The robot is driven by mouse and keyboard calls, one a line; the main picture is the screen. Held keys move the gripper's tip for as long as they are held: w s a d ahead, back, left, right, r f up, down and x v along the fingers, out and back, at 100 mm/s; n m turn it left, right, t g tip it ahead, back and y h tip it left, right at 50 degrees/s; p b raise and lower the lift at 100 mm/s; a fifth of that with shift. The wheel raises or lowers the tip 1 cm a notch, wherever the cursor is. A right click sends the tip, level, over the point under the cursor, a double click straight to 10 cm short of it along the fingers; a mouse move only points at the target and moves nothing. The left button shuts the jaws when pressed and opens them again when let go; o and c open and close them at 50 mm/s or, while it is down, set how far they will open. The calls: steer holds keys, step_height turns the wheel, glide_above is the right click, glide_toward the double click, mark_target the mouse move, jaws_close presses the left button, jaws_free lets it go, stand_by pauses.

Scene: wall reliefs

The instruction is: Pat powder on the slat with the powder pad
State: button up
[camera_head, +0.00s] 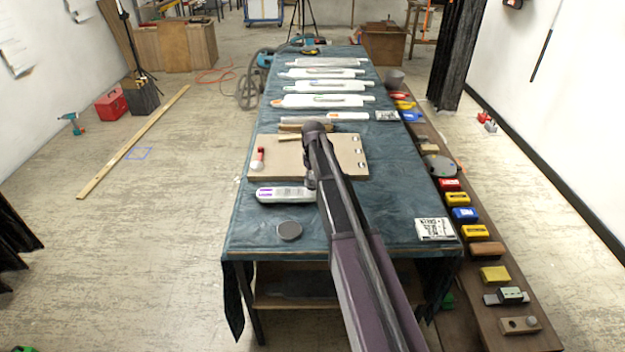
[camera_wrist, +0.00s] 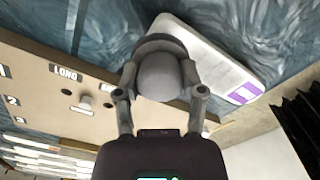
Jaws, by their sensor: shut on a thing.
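My gripper (camera_wrist: 160,85) is shut on a round grey pad with a domed back (camera_wrist: 160,72), which looks like the powder pad. A white, rounded slat with a purple label (camera_head: 280,194) lies across the blue cloth in front of the board. It also shows in the wrist view (camera_wrist: 205,55), partly behind the pad. The pad is over or beside one end of this slat; I cannot tell whether they touch. In the head view my arm hides the slat's right end and most of the gripper. No powder can be made out on the slat.
A tan board (camera_head: 288,170) with a red-and-white item lies behind the slat. A dark round disc (camera_head: 289,231) lies in front. Several white pieces (camera_head: 323,101) lie farther back. A printed card (camera_head: 436,229) is front right. A side shelf (camera_head: 510,270) holds coloured blocks.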

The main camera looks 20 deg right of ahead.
mark_target(303, 192)
step_height(303, 192, down, 2)
steer(key=shift+f+b, duration=0.1)
steer(key=shift+b, duration=0.65)
steer(key=shift+a, duration=0.3)
steer(key=shift+w+a, duration=0.25)
steer(key=shift+a, duration=0.45)
steer(key=shift+w+a, duration=0.2)
steer(key=shift+a, duration=0.5)
steer(key=shift+f, duration=0.1)
steer(key=shift+s+d, duration=0.2)
steer(key=shift+d, duration=0.35)
steer(key=shift+s+d, duration=0.1)
steer(key=shift+d, duration=0.65)
steer(key=shift+s+d+r+p, duration=0.15)
steer(key=shift+d+r+p, duration=0.2)
steer(key=shift+r+p, duration=0.4)
step_height(303, 192, up, 6)
steer(key=p, duration=0.5)
steer(key=shift+p, duration=0.4)
